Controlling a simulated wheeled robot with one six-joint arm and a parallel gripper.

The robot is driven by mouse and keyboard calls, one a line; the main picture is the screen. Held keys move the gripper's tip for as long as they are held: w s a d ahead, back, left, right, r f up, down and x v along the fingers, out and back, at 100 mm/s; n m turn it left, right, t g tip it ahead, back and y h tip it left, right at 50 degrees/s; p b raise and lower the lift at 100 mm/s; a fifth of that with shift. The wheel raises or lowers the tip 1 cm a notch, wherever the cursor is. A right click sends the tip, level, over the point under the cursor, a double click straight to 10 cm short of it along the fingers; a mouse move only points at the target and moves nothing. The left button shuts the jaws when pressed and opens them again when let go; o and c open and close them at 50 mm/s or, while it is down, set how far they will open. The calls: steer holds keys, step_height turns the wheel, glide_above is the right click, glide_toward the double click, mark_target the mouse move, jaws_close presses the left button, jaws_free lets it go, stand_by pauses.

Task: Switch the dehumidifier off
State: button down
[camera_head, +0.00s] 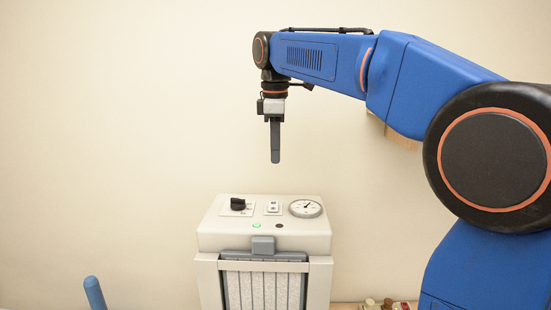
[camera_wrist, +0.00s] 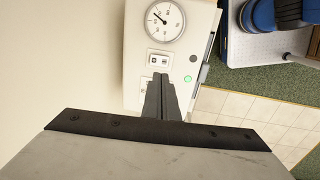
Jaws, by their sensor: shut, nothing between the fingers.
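The dehumidifier (camera_head: 264,242) is a pale box against the wall. Its top panel holds a black rotary knob (camera_head: 238,204), a small rocker switch (camera_head: 273,207) and a round gauge (camera_head: 305,208). A green lamp (camera_head: 256,226) is lit on the front edge, with a dark spot beside it. My gripper (camera_head: 275,161) is shut and empty, pointing down above the panel, clear of it. In the wrist view, the gauge (camera_wrist: 164,20), switch (camera_wrist: 159,60) and green lamp (camera_wrist: 187,79) show beyond my gripper (camera_wrist: 164,76). The knob is hidden there.
A blue rounded post (camera_head: 94,292) stands at lower left. Small items (camera_head: 388,304) lie low at the right, partly hidden by my arm. The wall is close behind the dehumidifier. In the wrist view, tiles (camera_wrist: 240,108) and green carpet (camera_wrist: 255,76) lie beside it. Air above the panel is clear.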

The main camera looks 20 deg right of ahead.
mark_target(274, 203)
steer(key=shift+w+r, duration=0.1)
steer(key=shift+w, duration=0.7)
steer(key=f, duration=0.4)
steer(key=w+f, duration=0.1)
steer(key=f, duration=0.9)
steer(key=shift+w+d, duration=0.25)
steer(key=shift+w, duration=0.05)
